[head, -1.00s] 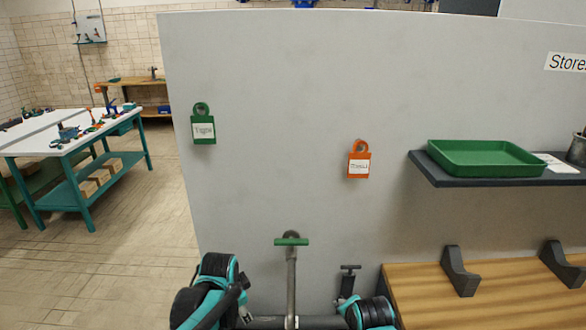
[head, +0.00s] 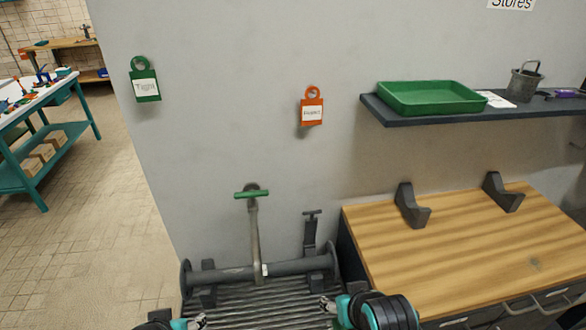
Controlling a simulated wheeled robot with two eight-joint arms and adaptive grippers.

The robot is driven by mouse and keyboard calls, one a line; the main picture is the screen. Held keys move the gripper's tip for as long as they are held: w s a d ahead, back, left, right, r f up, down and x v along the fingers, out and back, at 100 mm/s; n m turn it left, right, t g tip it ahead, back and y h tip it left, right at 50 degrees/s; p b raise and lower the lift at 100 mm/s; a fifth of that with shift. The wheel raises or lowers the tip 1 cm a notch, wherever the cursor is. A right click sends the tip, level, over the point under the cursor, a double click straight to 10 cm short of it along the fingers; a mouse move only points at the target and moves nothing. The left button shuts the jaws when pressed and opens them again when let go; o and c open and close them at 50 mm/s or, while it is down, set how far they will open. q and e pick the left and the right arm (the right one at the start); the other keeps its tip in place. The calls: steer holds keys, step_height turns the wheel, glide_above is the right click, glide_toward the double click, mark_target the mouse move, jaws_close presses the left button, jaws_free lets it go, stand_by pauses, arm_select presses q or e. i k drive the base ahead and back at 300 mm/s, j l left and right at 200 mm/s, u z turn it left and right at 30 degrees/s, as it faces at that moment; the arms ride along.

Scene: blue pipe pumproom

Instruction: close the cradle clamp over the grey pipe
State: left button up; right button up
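The grey pipe (head: 235,274) with round end flanges lies level across dark supports above a ribbed grey surface, low in the head view. Behind its right part, a dark upright piece with a small T-shaped knob (head: 310,236) stands raised; it looks like the cradle clamp, swung open and not over the pipe. My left gripper (head: 197,322) is at the bottom edge, in front of the pipe's left end and apart from it. My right gripper (head: 328,304) is in front of the pipe's right end. Both are small and partly cut off or hidden, so their finger opening is unclear.
A thin upright stem with a green T-handle (head: 252,194) rises at the pipe's middle. A grey wall panel (head: 215,120) stands behind. To the right are a wooden bench top (head: 450,245) with two dark brackets and a shelf (head: 540,107) with a green tray (head: 430,97).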

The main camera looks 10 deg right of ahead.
mark_target(310, 225)
steer(key=l+u, duration=0.1)
steer(key=l, duration=0.45)
steer(key=k+l+u, duration=0.15)
steer(key=l, duration=0.4)
steer(key=l+u, duration=0.1)
steer(key=l, duration=0.4)
